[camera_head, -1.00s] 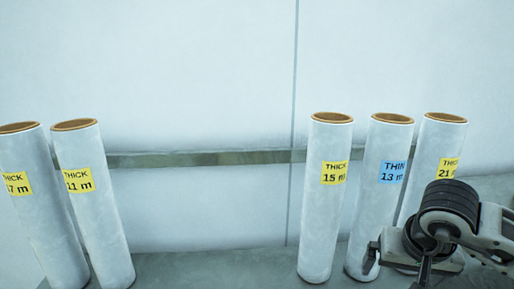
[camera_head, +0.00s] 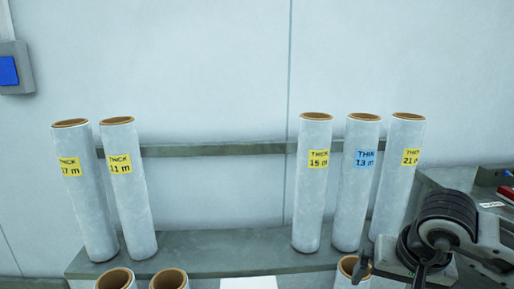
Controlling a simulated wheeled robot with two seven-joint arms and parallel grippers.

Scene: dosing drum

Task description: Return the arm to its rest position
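My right arm comes in from the lower right, and its gripper (camera_head: 392,268) is low in the view, in front of the shelf. A finger shows beside the top of a front roll (camera_head: 346,268). Whether the gripper is open or shut cannot be made out. White rolls stand upright on the shelf behind: THICK 17 m (camera_head: 88,205) and THICK 11 m (camera_head: 130,200) at left, THICK 15 m (camera_head: 312,205), THIN 13 m (camera_head: 353,205) and THICK 21 m (camera_head: 398,190) at right. My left gripper is not in view.
The grey shelf (camera_head: 220,252) is bare between the two groups of rolls. Two more roll tops (camera_head: 116,279) (camera_head: 169,279) show at the lower left edge. A white sheet (camera_head: 248,283) lies at the bottom middle. A grey box with a blue panel (camera_head: 9,71) is on the left wall.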

